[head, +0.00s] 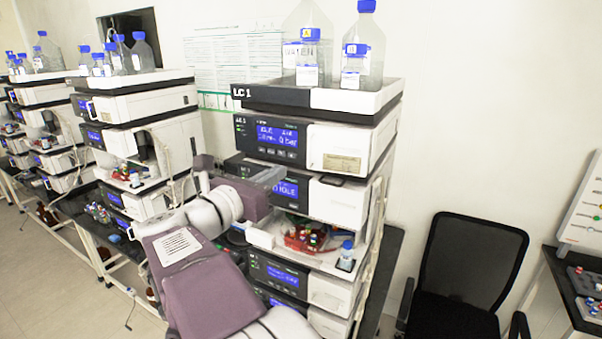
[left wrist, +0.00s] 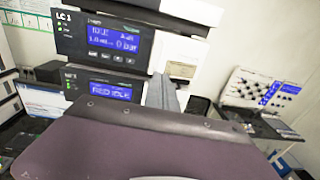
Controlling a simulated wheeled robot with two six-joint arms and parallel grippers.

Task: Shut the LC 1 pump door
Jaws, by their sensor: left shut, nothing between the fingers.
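The LC 1 stack stands in the middle of the head view, with its "LC 1" label on the top tray (head: 318,99). The pump module's blue display (head: 278,138) reads 0 bar; it also shows in the left wrist view (left wrist: 113,38). The pump's white front door (head: 338,147) is right of that display and looks about flush; I cannot tell whether it is fully closed. The door also shows in the left wrist view (left wrist: 186,48). My left gripper (head: 272,178) is shut and empty, in front of the module below the pump. Its fingers (left wrist: 166,92) rise below the door. My right gripper is out of view.
Glass bottles (head: 363,50) with blue caps stand on the top tray. Below is an open bay with red vial racks (head: 304,238). Other stacks (head: 140,110) stand to the left. A black chair (head: 465,260) stands at right.

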